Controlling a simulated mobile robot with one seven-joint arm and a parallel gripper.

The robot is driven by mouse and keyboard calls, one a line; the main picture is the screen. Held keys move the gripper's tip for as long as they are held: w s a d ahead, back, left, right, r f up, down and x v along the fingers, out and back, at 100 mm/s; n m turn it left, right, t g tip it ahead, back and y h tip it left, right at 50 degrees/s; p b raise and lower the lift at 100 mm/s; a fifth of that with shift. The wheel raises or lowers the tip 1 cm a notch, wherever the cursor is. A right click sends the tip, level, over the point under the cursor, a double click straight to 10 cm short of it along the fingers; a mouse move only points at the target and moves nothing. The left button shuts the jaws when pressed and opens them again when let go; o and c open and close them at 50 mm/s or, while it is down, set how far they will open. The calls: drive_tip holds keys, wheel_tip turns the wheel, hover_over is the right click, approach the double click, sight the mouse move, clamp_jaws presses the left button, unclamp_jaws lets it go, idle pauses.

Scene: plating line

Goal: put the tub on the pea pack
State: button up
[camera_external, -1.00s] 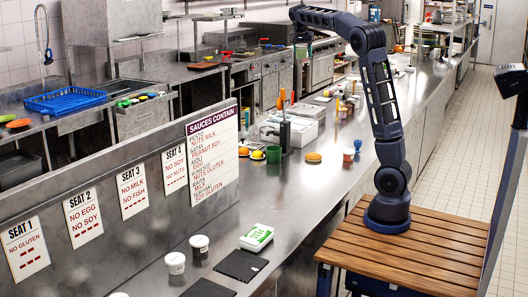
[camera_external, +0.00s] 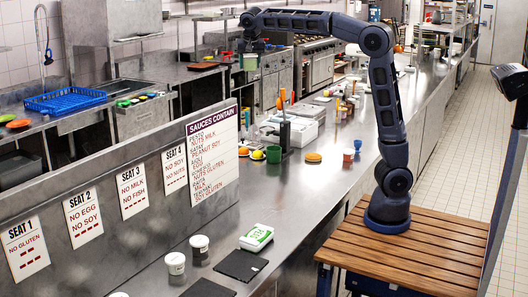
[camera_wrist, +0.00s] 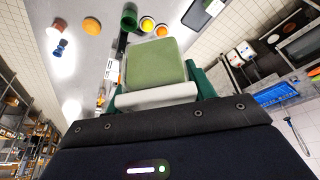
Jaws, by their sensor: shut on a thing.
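The tub (camera_wrist: 155,62) is pale green with a white part nearest me and fills the middle of the wrist view. My gripper (camera_wrist: 158,84) is shut on it, with a teal finger at each side. In the external view my gripper (camera_external: 250,47) holds the tub (camera_external: 250,62) high above the counter, toward the back left. The green and white pack (camera_external: 256,238), seemingly the pea pack, lies on the front counter, well apart from the tub. Its print is too small to read surely.
A green cup (camera_external: 273,154) and white containers (camera_external: 299,130) stand farther back. A sign panel (camera_external: 212,150) runs along the counter's left side.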

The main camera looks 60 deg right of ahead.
drive_tip(key=s+a+n, duration=0.2)
drive_tip(key=a, duration=0.6)
drive_tip(key=s+a+n, duration=0.1)
drive_tip(key=s+a, duration=0.2)
drive_tip(key=a, duration=0.5)
drive_tip(key=n+t+y, duration=0.2)
drive_tip(key=n+y, duration=0.1)
drive_tip(key=n, duration=0.4)
hover_over(251, 232)
drive_tip(key=s, duration=0.2)
wheel_tip(251, 232, down, 46)
drive_tip(key=shift+w+r, duration=0.15)
drive_tip(key=o, duration=0.8)
drive_tip(key=shift+c, duration=0.2)
drive_tip(key=o, duration=0.3)
